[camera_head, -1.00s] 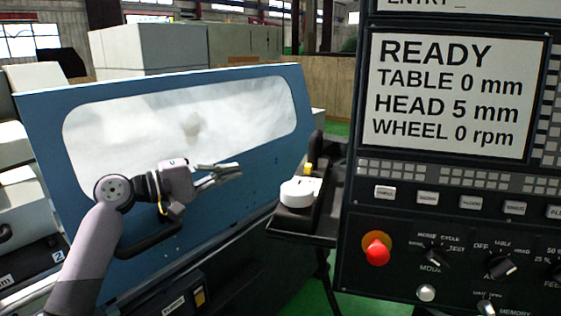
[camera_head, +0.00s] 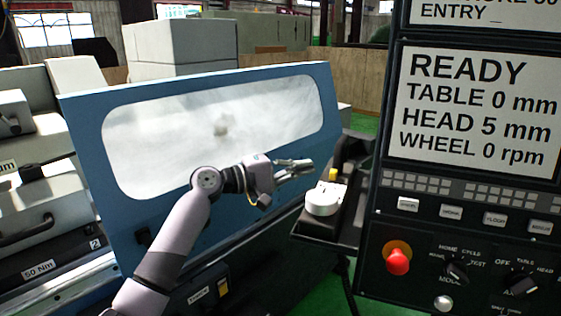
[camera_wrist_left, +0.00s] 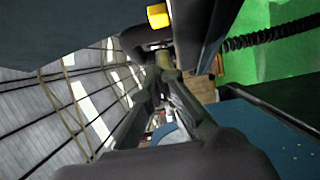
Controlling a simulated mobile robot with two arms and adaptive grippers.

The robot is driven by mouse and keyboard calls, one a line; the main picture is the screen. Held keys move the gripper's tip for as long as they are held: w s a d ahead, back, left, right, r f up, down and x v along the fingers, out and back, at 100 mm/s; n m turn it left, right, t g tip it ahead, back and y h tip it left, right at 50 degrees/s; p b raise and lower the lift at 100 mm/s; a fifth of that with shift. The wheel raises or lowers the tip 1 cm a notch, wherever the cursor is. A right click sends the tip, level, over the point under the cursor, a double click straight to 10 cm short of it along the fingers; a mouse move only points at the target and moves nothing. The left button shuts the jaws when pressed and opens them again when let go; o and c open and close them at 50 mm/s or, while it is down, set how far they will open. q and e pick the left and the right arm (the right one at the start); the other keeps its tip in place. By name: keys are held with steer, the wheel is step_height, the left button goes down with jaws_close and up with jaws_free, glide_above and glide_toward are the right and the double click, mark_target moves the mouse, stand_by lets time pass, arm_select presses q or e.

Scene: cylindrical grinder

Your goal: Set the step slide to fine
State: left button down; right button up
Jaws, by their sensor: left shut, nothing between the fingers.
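A small dark unit with a round white dial (camera_head: 322,199) sits on a dark shelf beside the control panel. A yellow piece (camera_head: 333,174) stands just behind the dial; a yellow block (camera_wrist_left: 157,16) also shows at the top of the left wrist view. I cannot read any step marks, and I cannot tell which part is the step slide. My left gripper (camera_head: 306,167) is shut and empty, just left of the yellow piece and above the dial's left side, seemingly apart from both. In the wrist view its fingers (camera_wrist_left: 166,77) point up toward the dark unit. My right gripper is out of view.
The control panel (camera_head: 470,190) stands at right, with a red emergency button (camera_head: 398,259), rotary knobs and a screen reading READY, HEAD 5 mm. The blue machine door (camera_head: 270,220) with its window lies behind my left arm. Green floor shows below the shelf.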

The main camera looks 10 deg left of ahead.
mark_target(333, 175)
arm_select(q)
steer(key=d, duration=0.1)
steer(key=s+d+p, duration=0.1)
steer(key=shift+d, duration=0.35)
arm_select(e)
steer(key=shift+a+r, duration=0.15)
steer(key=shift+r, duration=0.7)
arm_select(q)
steer(key=shift+w, duration=0.1)
